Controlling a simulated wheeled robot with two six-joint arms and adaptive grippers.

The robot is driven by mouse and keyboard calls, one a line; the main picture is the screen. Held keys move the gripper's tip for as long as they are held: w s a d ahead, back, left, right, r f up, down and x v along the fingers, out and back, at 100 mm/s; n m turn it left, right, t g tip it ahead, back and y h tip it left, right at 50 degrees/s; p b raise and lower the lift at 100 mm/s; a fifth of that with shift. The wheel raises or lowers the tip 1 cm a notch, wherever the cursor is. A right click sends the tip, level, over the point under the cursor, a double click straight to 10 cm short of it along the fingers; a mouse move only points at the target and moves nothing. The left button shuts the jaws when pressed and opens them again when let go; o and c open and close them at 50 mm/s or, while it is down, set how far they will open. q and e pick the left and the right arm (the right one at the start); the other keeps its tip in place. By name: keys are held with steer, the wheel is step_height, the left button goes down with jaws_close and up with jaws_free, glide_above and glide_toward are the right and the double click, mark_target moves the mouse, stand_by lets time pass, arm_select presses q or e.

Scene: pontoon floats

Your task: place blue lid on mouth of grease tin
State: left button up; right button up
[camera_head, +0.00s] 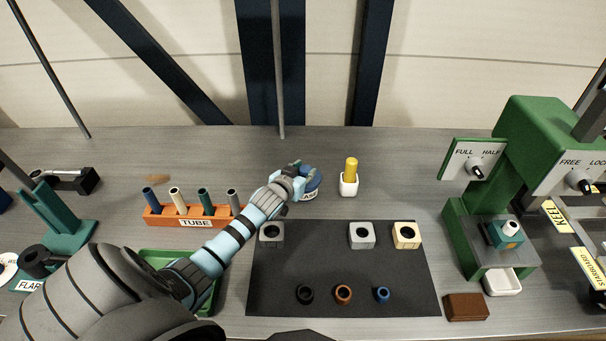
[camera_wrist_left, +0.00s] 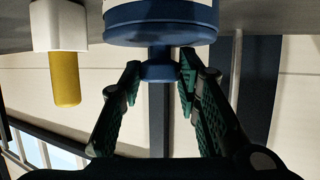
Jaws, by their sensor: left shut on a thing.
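The grease tin (camera_head: 314,193) stands on the bench behind the dark mat, with a partly hidden white label. My left gripper (camera_head: 294,170) reaches it from the left and covers part of it. In the left wrist view, which is upside down, the blue lid (camera_wrist_left: 160,36) lies against the end of the tin (camera_wrist_left: 160,12), in line with it. I cannot tell whether it is fully seated. My left gripper (camera_wrist_left: 160,68) is shut on the lid's short blue knob, one green-padded finger on each side. My right gripper is not in view.
A white holder (camera_head: 348,187) with a yellow stick stands just right of the tin. An orange tube rack (camera_head: 160,216) is left of my arm. The mat (camera_head: 330,270) carries several blocks and rings. A green machine (camera_head: 530,150) stands at the right. Bench between holder and machine is clear.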

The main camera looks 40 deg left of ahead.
arm_select(q)
steer(key=shift+s+r, duration=0.15)
steer(key=shift+s, duration=0.3)
steer(key=shift+f, duration=0.2)
steer(key=o, duration=1.1)
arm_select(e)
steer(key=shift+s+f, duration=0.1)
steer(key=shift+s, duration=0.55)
